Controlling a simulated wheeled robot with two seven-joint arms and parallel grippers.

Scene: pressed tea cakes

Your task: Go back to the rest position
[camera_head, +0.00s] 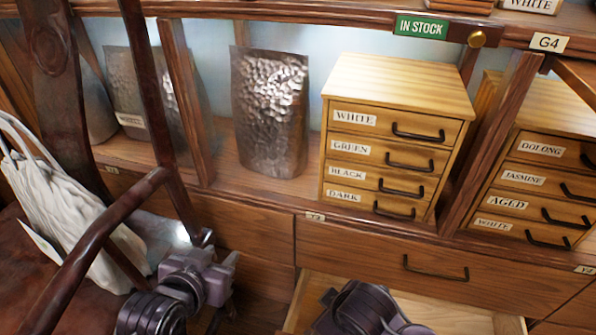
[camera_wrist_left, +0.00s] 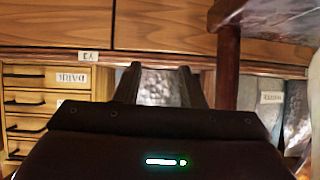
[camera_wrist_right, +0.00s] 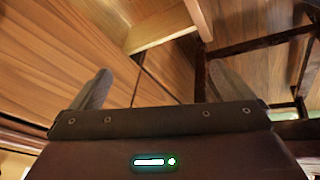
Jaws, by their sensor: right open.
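My left gripper (camera_head: 204,238) is low in the head view, left of centre, in front of the shelf's lower drawers. In the left wrist view its two fingers (camera_wrist_left: 160,68) stand apart with nothing between them; a silver pouch (camera_wrist_left: 160,88) shows beyond the gap. My right arm shows at the bottom middle of the head view, over a pulled-out drawer (camera_head: 508,324); its fingertips are hidden there. In the right wrist view the right gripper's fingers (camera_wrist_right: 155,82) are wide apart and empty, close to wooden panels.
A wooden chair (camera_head: 100,232) with a white bag (camera_head: 75,205) stands at the left, close to my left arm. A small cabinet (camera_head: 400,90) labelled White, Green, Black and Dark and a hammered silver pouch (camera_head: 268,115) stand on the shelf.

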